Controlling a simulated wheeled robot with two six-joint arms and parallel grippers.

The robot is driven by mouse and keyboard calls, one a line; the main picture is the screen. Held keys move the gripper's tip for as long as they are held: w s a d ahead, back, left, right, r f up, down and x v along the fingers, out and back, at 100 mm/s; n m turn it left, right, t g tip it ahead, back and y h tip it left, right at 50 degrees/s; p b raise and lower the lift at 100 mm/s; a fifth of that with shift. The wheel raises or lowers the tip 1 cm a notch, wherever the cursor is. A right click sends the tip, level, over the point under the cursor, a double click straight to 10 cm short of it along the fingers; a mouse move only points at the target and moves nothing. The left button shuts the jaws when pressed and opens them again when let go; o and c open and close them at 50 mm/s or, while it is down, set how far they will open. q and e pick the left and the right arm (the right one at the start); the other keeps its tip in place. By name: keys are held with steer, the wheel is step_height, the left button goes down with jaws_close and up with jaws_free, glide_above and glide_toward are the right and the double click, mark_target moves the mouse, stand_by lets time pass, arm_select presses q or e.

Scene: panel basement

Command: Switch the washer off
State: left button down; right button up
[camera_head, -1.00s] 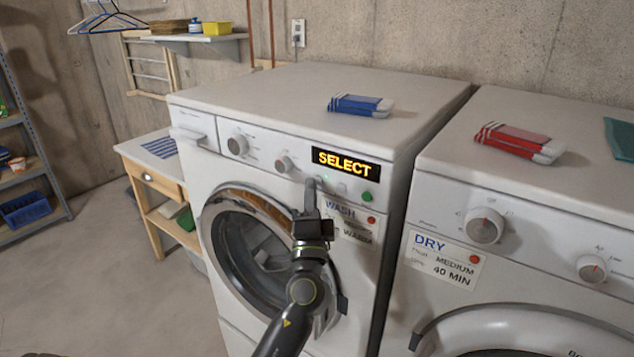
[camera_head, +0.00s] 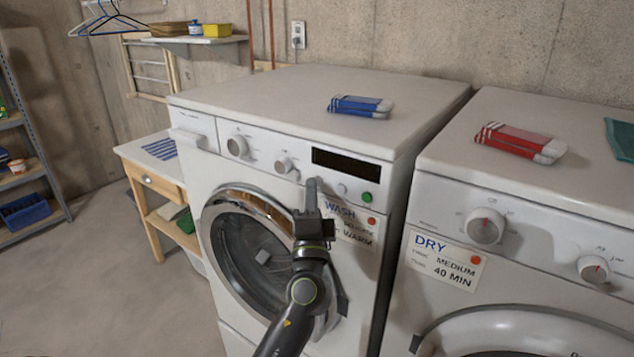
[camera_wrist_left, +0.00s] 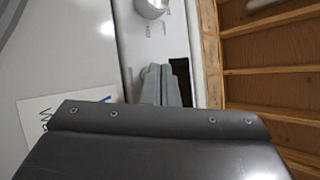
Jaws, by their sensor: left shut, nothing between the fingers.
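The washer (camera_head: 220,168) is the white front-loader on the left, with its round door shut. Its display (camera_head: 346,164) is dark and blank. Two knobs (camera_head: 237,146) sit left of the display. Below it are a pale button (camera_head: 342,188) and a green button (camera_head: 367,197). My left gripper (camera_head: 312,182) is shut and empty, its fingertips at the control panel just below the display's left end. In the left wrist view the shut fingers (camera_wrist_left: 162,84) point at the panel, near a knob (camera_wrist_left: 151,8). Whatever is right behind the fingertips is hidden. My right gripper is not in view.
The dryer (camera_head: 450,190) stands close at the right with a DRY card (camera_head: 441,262). A WASH card (camera_head: 362,228) is on the washer front, partly behind my gripper. Folded blue (camera_head: 360,106) and red (camera_head: 519,141) cloths lie on top. A wooden table (camera_head: 150,180) stands left.

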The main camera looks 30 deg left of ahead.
arm_select(q)
steer(key=shift+s, duration=0.45)
steer(key=s, duration=0.6)
steer(key=shift+a, duration=0.25)
stand_by(0.4)
